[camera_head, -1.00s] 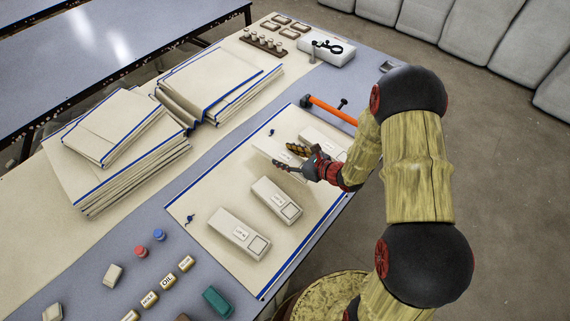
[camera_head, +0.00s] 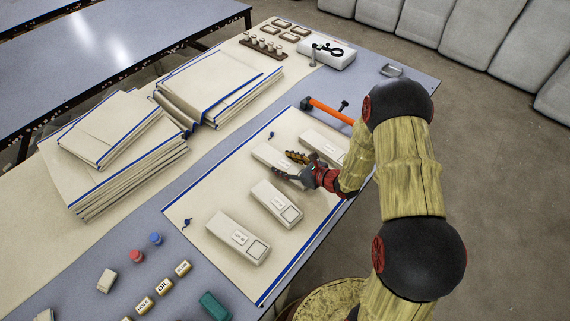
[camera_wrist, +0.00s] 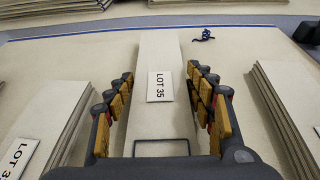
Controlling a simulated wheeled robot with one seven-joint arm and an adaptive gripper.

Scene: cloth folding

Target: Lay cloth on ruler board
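My gripper (camera_head: 291,168) is open over a long beige folded bundle (camera_head: 269,153) in the head view. In the wrist view, my open fingers (camera_wrist: 161,78) stand on either side of this bundle (camera_wrist: 158,120), with gaps; its label reads LOT 35. I cannot tell whether the fingertips are below its top. The bundle lies on a flat cream sheet with blue edges (camera_head: 184,207); I cannot tell whether this is the ruler board. Large blue-edged cloths lie in two stacks, a left stack (camera_head: 115,165) and a back stack (camera_head: 215,80).
Similar bundles lie on both sides: a near one (camera_head: 238,237), a middle one (camera_head: 276,204) and a far one (camera_head: 322,145). An orange-handled tool (camera_head: 330,110) lies behind the sheet. Small labelled blocks (camera_head: 163,287) stand at the near left. A white box (camera_head: 326,54) is at the far end.

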